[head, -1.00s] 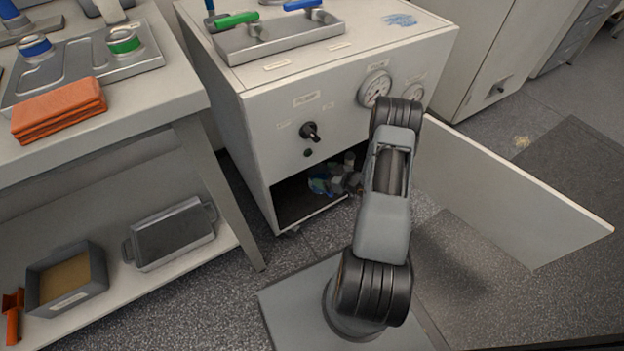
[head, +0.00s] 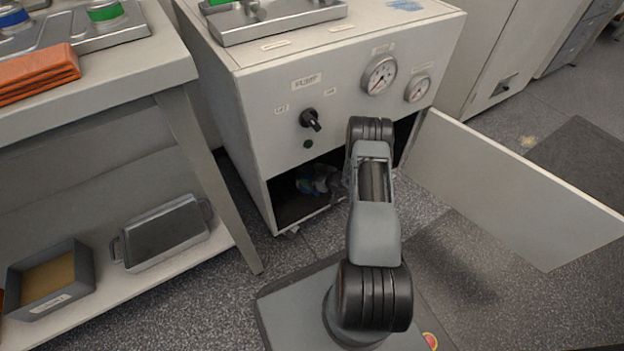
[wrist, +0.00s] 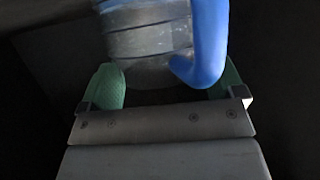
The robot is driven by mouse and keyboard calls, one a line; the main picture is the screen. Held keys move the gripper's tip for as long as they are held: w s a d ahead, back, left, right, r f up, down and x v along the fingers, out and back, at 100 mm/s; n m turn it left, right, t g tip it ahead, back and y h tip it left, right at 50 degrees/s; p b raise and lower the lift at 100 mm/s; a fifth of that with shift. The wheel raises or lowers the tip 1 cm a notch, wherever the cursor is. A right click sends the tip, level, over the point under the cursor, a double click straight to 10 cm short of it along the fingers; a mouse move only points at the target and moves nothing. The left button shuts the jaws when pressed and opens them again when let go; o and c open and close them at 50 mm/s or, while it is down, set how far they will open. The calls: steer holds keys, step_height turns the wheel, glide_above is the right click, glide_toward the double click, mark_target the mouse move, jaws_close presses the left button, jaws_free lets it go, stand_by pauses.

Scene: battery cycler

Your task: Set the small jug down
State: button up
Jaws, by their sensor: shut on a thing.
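The small jug (wrist: 150,38) is clear and ribbed with a blue handle (wrist: 208,45), and fills the top middle of the wrist view. My gripper (wrist: 165,88) has its green fingers on either side of the jug and is shut on it. In the head view the jug (head: 318,180) shows small and dim inside the open lower compartment of the cabinet (head: 250,130). My arm hides much of the opening there. I cannot tell whether the jug's base touches the compartment floor.
The cabinet door (head: 510,190) stands open to the right. A workbench (head: 130,95) with a lower shelf is at the left; a grey tray (head: 165,235) and a grey bin (head: 50,280) sit on that shelf. The compartment is dark around the gripper.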

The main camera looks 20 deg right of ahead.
steer(key=shift+f, duration=0.45)
steer(key=shift+r, duration=0.1)
steer(key=o, duration=1.1)
steer(key=shift+f, duration=0.2)
steer(key=shift+r, duration=0.2)
steer(key=p+v, duration=0.5)
steer(key=v, duration=0.7)
